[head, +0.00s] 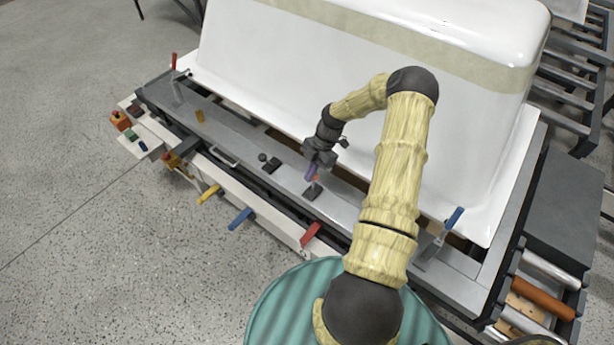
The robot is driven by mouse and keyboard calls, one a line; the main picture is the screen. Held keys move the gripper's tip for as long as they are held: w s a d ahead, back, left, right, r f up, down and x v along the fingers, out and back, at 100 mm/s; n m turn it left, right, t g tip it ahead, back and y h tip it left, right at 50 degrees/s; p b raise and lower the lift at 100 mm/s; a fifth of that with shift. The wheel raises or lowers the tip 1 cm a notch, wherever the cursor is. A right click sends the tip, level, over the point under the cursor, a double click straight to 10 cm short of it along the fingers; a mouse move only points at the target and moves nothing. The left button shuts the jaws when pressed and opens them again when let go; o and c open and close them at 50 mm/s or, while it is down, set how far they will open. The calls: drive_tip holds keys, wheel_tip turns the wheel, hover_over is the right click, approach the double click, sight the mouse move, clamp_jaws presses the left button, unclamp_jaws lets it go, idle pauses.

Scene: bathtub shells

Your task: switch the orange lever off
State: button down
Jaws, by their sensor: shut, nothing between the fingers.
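My gripper (311,171) hangs over the grey top rail, left of my arm, with its fingers pointing down. It is shut and holds nothing. Just below its tip is a small reddish-orange piece (316,179) above a dark base (312,191) on the rail. I cannot tell whether the tip touches it. An orange handle (172,158) sits on the front side at the left, first in a row with a yellow (208,194), a blue (241,217) and a red handle (311,234). Another small orange piece (200,116) stands on the rail's left part. Which is the orange lever is unclear.
A large white tub shell (330,75) stands behind the rail. Upright clamps with a red handle (174,61) and a blue handle (454,217) flank it. A control box with buttons (130,134) is at far left. The floor (90,240) at lower left is clear.

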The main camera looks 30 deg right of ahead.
drive_tip(key=shift+w+d+f+b, duration=0.1)
drive_tip(key=shift+w+d+b, duration=0.25)
drive_tip(key=shift+d, duration=0.5)
drive_tip(key=shift+w+d+f+b, duration=0.1)
drive_tip(key=shift+w+d+b, duration=0.2)
drive_tip(key=shift+d, duration=0.5)
drive_tip(key=shift+w+d+f+b, duration=0.1)
drive_tip(key=shift+w+d+b, duration=0.25)
drive_tip(key=shift+d, duration=0.5)
drive_tip(key=shift+r, duration=0.1)
wheel_tip(320, 180, up, 10)
drive_tip(key=a, duration=0.1)
drive_tip(key=shift+a, duration=0.25)
drive_tip(key=shift+a, duration=0.1)
